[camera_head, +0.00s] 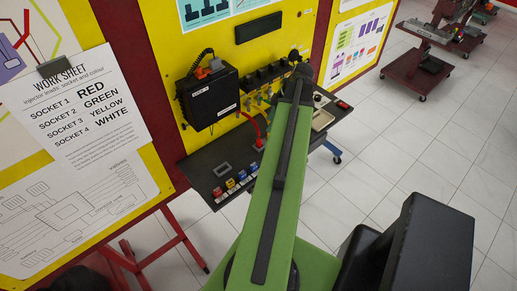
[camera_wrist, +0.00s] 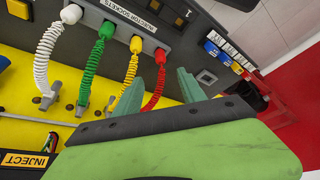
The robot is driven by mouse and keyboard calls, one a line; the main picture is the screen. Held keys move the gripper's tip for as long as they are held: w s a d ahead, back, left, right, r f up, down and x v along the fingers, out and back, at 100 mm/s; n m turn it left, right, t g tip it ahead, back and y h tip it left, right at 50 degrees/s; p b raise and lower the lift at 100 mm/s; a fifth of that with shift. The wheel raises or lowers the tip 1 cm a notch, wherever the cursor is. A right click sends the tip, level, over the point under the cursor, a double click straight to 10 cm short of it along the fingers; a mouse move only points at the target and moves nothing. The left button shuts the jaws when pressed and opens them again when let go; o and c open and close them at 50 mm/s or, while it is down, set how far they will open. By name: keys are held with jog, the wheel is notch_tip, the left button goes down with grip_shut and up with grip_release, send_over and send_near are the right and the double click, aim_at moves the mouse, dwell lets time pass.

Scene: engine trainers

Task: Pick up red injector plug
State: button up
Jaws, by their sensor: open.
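In the wrist view, the red injector plug (camera_wrist: 160,57) is at the right end of a row of plugs at the dark block labelled injector sockets. A red coiled lead (camera_wrist: 155,88) hangs from it. My gripper (camera_wrist: 160,76) is open. Its two green fingers stand either side of the red lead, just below the plug, with nothing visibly gripped. Whether they touch the lead, I cannot tell. In the head view, my green arm reaches to the panel and hides the gripper; a red lead (camera_head: 257,130) shows left of the arm.
White (camera_wrist: 71,14), green (camera_wrist: 106,30) and yellow (camera_wrist: 136,44) plugs with coiled leads sit close to the left. Small coloured blocks (camera_head: 230,184) line the dark shelf (camera_head: 205,160) below the yellow panel. A black box (camera_head: 208,95) juts from the panel.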

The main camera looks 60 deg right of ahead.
aim_at(260, 139)
jog(key=b+x, duration=0.5)
jog(key=x, duration=0.2)
jog(key=shift+s+f, duration=0.1)
jog(key=shift+f, duration=0.2)
jog(key=shift+r, duration=0.1)
jog(key=b+x, duration=0.5)
jog(key=shift+f, duration=0.25)
jog(key=shift+r, duration=0.2)
grip_shut()
